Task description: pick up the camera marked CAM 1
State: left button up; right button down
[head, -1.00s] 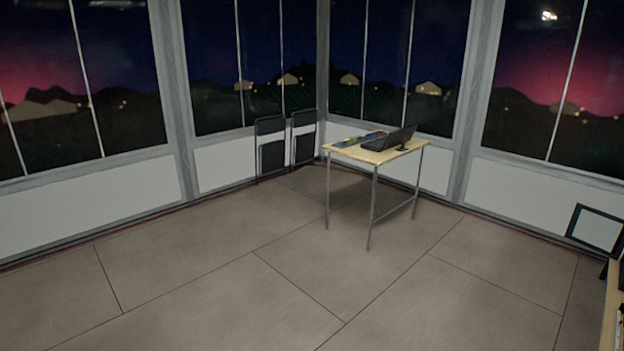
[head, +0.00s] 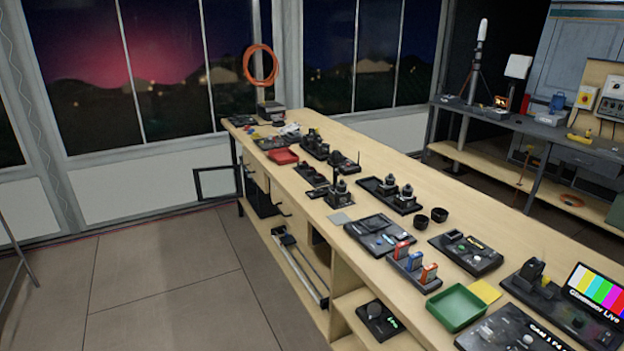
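Several small black camera-like devices stand on the long wooden bench (head: 350,140). Two sit together on a black tray (head: 378,186) near the bench's middle. Another device (head: 340,190) stands on a dark base to their left, and more (head: 313,140) stand farther back. A dark upright device (head: 532,270) stands at the lower right. Any markings on these devices are too small to read, so I cannot tell which is CAM 1. Neither gripper is in view.
The bench also holds a green tray (head: 457,308), a red tray (head: 283,157) and a colour-bar screen (head: 597,290). A dark frame (head: 217,183) juts beside its left side. Open floor (head: 165,280) lies to the left. A second workbench (head: 545,135) stands behind right.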

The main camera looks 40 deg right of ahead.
aim_at(338, 196)
jog(key=i+z, duration=0.45)
jog(key=i+j+z, duration=0.2)
jog(key=i+z, duration=0.3)
jog(key=i, duration=0.15)
jog(key=i+j+z, duration=0.45)
jog(key=i+l, duration=0.05)
jog(key=l, duration=0.05)
